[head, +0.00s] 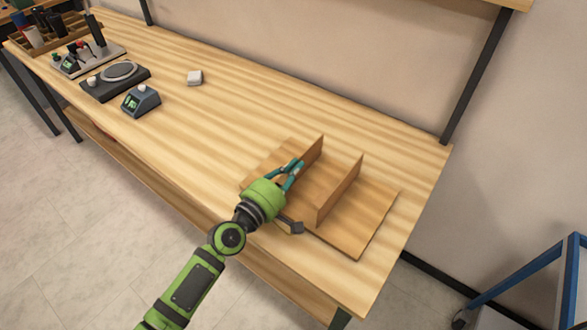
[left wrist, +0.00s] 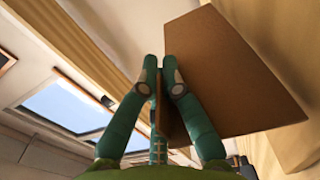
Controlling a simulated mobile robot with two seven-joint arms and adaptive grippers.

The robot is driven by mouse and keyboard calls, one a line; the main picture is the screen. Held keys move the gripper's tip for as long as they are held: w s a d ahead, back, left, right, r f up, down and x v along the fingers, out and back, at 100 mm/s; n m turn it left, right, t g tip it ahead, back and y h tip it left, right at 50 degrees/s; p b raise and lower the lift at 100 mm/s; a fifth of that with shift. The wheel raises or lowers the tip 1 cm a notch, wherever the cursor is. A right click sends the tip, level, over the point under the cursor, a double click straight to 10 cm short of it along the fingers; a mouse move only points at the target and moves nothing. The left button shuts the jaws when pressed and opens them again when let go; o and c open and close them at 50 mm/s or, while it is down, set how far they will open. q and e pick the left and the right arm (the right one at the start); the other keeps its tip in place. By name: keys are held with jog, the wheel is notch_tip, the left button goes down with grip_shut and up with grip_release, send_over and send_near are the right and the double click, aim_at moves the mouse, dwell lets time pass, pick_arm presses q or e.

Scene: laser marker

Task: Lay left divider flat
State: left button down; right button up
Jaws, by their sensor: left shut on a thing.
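The left divider (head: 311,156) is a thin brown panel standing upright on a flat brown board (head: 366,232). A second upright divider (head: 341,188) stands to its right on the same board. My left gripper (head: 297,166) is at the left divider's near end, its teal fingers shut on it. In the left wrist view the fingers of the left gripper (left wrist: 162,72) are close together, and a brown panel (left wrist: 225,75) fills the area at and right of the fingertips. The gripper hides part of the left divider's near end. My right gripper is not in view.
The wooden workbench (head: 240,120) is clear around the board's far side. A wall runs behind the bench. A blue frame (head: 530,273) stands at the right.

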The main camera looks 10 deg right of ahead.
pick_arm(q)
jog(key=shift+s+d+f, duration=0.1)
jog(key=shift+f, duration=0.15)
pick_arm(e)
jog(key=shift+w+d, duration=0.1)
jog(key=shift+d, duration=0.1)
pick_arm(q)
jog(key=shift+f, duration=0.1)
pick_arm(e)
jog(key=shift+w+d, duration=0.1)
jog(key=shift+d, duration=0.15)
